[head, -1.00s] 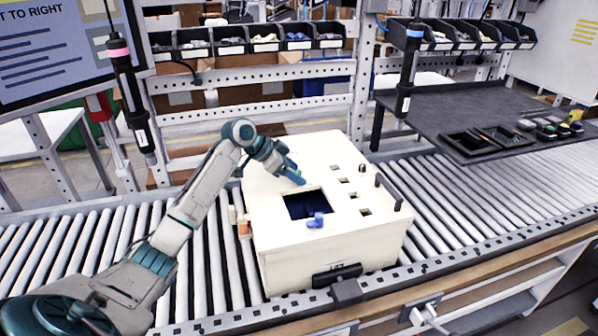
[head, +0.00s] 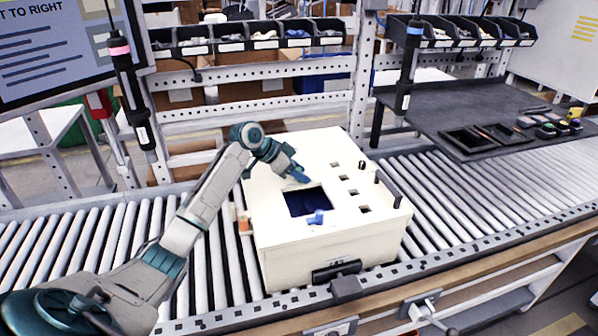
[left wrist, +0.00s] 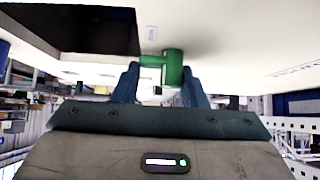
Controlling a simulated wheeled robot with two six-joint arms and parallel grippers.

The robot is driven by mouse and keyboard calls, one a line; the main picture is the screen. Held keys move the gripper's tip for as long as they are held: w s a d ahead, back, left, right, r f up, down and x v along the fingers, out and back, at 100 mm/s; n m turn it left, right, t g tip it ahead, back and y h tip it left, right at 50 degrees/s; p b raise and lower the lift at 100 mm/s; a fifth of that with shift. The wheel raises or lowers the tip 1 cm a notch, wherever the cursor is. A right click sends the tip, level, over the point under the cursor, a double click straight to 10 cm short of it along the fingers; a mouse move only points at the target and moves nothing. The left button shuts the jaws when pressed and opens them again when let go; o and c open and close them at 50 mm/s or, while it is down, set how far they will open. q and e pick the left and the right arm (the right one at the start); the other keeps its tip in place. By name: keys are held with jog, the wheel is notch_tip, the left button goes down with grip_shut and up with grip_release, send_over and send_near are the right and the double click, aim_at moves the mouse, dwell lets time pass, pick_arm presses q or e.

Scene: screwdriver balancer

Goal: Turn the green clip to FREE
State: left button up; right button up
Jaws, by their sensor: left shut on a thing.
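A cream box (head: 355,245) sits on the roller conveyor, with a square dark opening (head: 308,202) in its top. The green clip (left wrist: 173,66) shows in the left wrist view, a short upright piece with an arm to the left, beside the dark opening. My left gripper (head: 300,176) is at the far edge of the opening in the head view. In the left wrist view its two blue fingers stand either side of the green clip, shut on it. The clip is hidden by the gripper in the head view. No marking that reads FREE is legible. My right gripper is out of view.
A blue clip (head: 316,217) stands at the near edge of the opening. Small square holes and black posts (head: 388,190) lie on the box's right side. An orange piece (head: 244,227) is at its left side. A dark table (head: 470,110) with trays stands at right.

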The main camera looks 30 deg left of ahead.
pick_arm(q)
jog(key=shift+r+n+t+y+p, duration=0.2)
jog(key=shift+n+t+y+p, duration=0.2)
jog(key=shift+n+p, duration=0.35)
jog(key=n+y+p, duration=0.2)
jog(key=p, duration=0.1)
jog(key=n+y+p, duration=0.2)
jog(key=n+p, duration=0.1)
jog(key=p, duration=0.1)
jog(key=w+n+t+y+p, duration=0.1)
jog(key=n+y+p, duration=0.1)
jog(key=n+p, duration=0.1)
jog(key=shift+d+r+n+y+p, duration=0.15)
jog(key=shift+d+n+y+p, duration=0.05)
jog(key=shift+n+y+p, duration=0.45)
jog(key=shift+n+y, duration=0.05)
jog(key=shift+n, duration=0.05)
jog(key=shift+w+n+y+p, duration=0.15)
jog(key=shift+n+y+p, duration=0.45)
jog(key=shift+n, duration=0.3)
jog(key=shift+a+f+n+g+y, duration=0.1)
jog(key=shift+f+n+g+y, duration=0.1)
jog(key=shift+n+g+y, duration=0.55)
jog(key=shift+w+a+n+g+y, duration=0.15)
jog(key=shift+n+g+y, duration=0.5)
jog(key=shift+n, duration=1)
jog(key=o, duration=1)
jog(key=shift+f+y, duration=0.1)
jog(key=shift+y, duration=0.2)
